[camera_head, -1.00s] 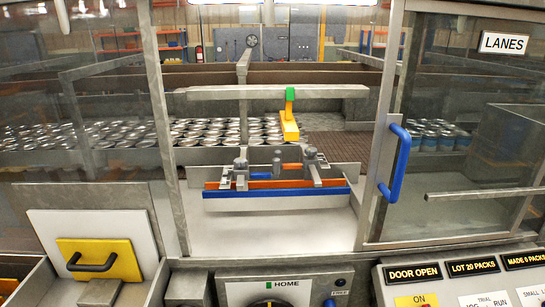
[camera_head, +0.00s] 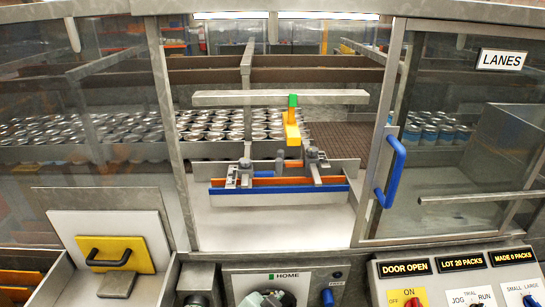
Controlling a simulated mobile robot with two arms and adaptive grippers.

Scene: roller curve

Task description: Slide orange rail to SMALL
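The orange rail (camera_head: 277,181) lies just behind a blue rail (camera_head: 280,191) in the open window of the machine. Two grey clamp posts stand across the rails, a left one (camera_head: 243,173) and a right one (camera_head: 314,165). No SMALL mark is readable beside the rails. A grey and dark mechanical part, cut off by the bottom edge in front of the HOME panel, may be one of my grippers. I cannot tell which arm it belongs to or its finger state. Nothing of mine is seen touching the orange rail.
The door with a blue handle (camera_head: 391,171) borders the opening on the right. A yellow piece with a green top (camera_head: 292,122) hangs behind the rails. Cans (camera_head: 215,130) fill lanes behind. The pale deck (camera_head: 270,222) before the rails is clear. A control panel (camera_head: 450,275) is lower right.

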